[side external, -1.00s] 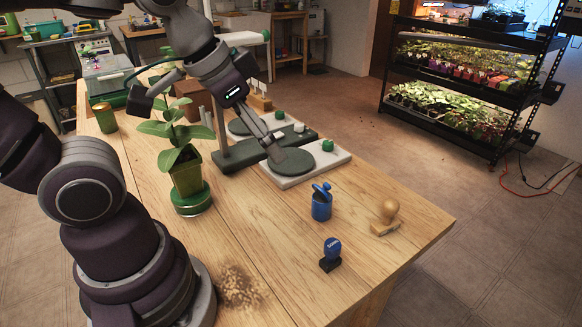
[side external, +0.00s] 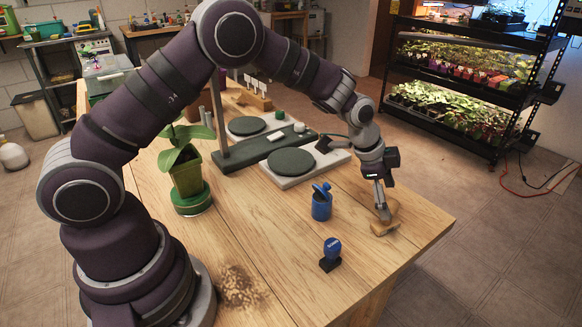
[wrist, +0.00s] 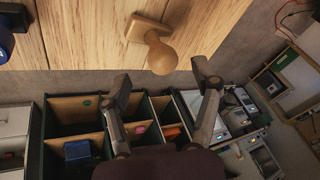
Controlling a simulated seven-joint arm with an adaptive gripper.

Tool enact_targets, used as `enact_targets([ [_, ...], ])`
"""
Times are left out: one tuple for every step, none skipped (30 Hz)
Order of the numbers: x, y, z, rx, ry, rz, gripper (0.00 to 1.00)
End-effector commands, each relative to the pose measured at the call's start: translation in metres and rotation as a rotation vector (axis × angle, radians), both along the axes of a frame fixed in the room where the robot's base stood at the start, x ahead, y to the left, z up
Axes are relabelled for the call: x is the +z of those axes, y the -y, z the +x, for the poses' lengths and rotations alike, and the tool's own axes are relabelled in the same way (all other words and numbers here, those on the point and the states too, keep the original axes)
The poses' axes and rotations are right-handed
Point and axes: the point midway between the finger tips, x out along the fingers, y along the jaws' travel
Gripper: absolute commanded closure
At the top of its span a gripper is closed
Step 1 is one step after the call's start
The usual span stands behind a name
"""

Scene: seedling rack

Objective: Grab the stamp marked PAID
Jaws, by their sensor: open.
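A wooden stamp with a round knob handle (side external: 392,208) is near the table's right edge; it also shows in the wrist view (wrist: 158,48). A dark blue stamp (side external: 332,248) with pale lettering on its handle and a black base stands nearer the front. I cannot read PAID on either stamp. My gripper (side external: 383,214) is over the wooden stamp and partly covers it. In the wrist view my gripper (wrist: 162,78) is open, and the knob shows ahead of and between its fingertips. Whether they touch it I cannot tell.
A blue pot with a tilted lid (side external: 321,203) stands left of the wooden stamp. A potted plant (side external: 187,178) and a white-based device with a round dark pad (side external: 318,168) are farther back. Compartmented bins (wrist: 80,130) lie below the table edge.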

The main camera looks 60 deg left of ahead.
Motion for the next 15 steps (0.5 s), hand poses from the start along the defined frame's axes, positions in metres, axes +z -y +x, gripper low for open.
enact_targets([
  [-0.009,0.001,0.005,0.001,-0.003,0.0,0.37],
  [-0.013,0.001,0.008,0.001,-0.003,0.0,0.37],
  [-0.019,0.002,0.011,0.0,-0.004,0.0,0.37],
  [-0.023,0.003,0.013,0.0,-0.003,-0.001,0.37],
  [-0.026,0.004,0.015,0.0,-0.002,-0.001,0.37],
  [-0.03,0.005,0.016,0.0,-0.003,-0.001,0.37],
  [-0.032,0.005,0.017,0.0,-0.002,-0.001,0.37],
  [-0.033,0.005,0.018,0.0,-0.002,-0.001,0.37],
  [-0.034,0.006,0.018,0.002,-0.002,-0.001,0.37],
  [-0.034,0.006,0.018,0.001,-0.001,-0.001,0.37],
  [-0.034,0.006,0.018,0.001,-0.001,-0.001,0.37],
  [-0.033,0.006,0.018,0.001,-0.001,-0.001,0.37],
  [-0.033,0.006,0.018,0.002,0.0,-0.001,0.37],
  [-0.033,0.006,0.018,0.001,-0.001,-0.001,0.37],
  [-0.033,0.005,0.018,0.001,-0.001,-0.001,0.41],
])
